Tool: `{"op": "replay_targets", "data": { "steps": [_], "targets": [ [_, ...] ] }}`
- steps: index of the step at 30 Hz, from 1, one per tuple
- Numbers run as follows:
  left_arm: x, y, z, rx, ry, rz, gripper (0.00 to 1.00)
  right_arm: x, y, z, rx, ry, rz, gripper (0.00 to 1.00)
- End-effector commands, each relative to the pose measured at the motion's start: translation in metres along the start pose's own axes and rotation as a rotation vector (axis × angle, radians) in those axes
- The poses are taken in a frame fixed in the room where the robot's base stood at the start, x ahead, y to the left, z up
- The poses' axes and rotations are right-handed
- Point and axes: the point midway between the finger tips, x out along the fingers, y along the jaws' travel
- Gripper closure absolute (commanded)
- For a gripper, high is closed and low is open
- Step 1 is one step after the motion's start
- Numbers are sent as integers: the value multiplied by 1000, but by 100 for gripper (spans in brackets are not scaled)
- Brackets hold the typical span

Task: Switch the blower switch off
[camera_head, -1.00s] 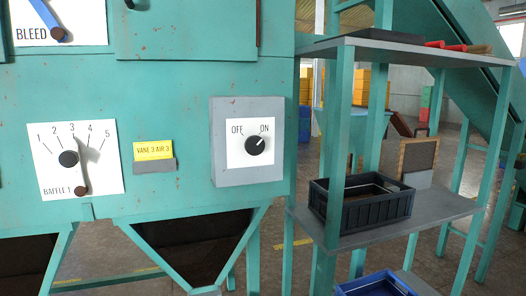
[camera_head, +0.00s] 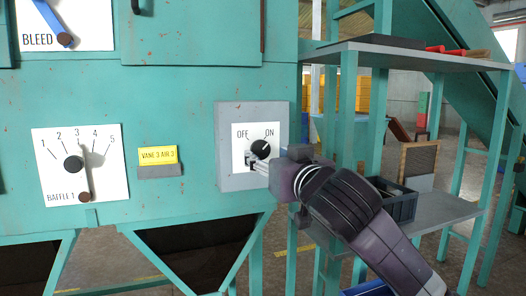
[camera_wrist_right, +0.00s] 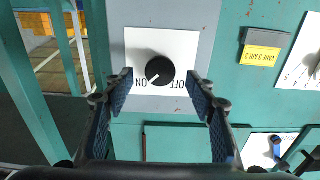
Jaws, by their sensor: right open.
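The blower switch is a black round knob (camera_head: 260,148) on a white OFF/ON plate (camera_head: 240,134). The plate is on a grey box (camera_head: 224,120) on the teal machine. In the right wrist view, where the panel appears upside down, the knob (camera_wrist_right: 160,71) has its white mark toward ON. My right gripper (camera_head: 254,164) is at the plate, partly covering its lower right. In the wrist view my right gripper (camera_wrist_right: 160,78) is open, its fingers apart on either side of the knob, with visible gaps to it. My left gripper is not in view.
The baffle dial (camera_head: 73,163) and a yellow VANE 3 AIR 3 label (camera_head: 158,155) are left of the box. A grey shelf (camera_head: 440,212) with a dark crate (camera_head: 404,206) stands at right, partly behind my right arm.

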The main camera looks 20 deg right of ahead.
Motion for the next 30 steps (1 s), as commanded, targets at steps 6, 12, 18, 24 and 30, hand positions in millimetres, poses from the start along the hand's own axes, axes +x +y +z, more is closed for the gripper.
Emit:
{"op": "replay_targets", "data": {
  "steps": [6, 12, 18, 24, 30],
  "targets": [
    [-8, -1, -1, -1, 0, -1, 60, 31, 0, -2, 0, -1, 1, 49],
    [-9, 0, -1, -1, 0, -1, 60, 40, 0, 0, -1, 0, -1, 49],
    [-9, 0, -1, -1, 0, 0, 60, 40, 0, 0, -1, 1, -1, 49],
    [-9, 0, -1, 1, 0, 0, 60, 40, 0, 0, 0, 1, -1, 71],
    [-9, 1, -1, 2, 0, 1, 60, 40, 0, 0, 0, 1, -1, 90]
  ]
}}
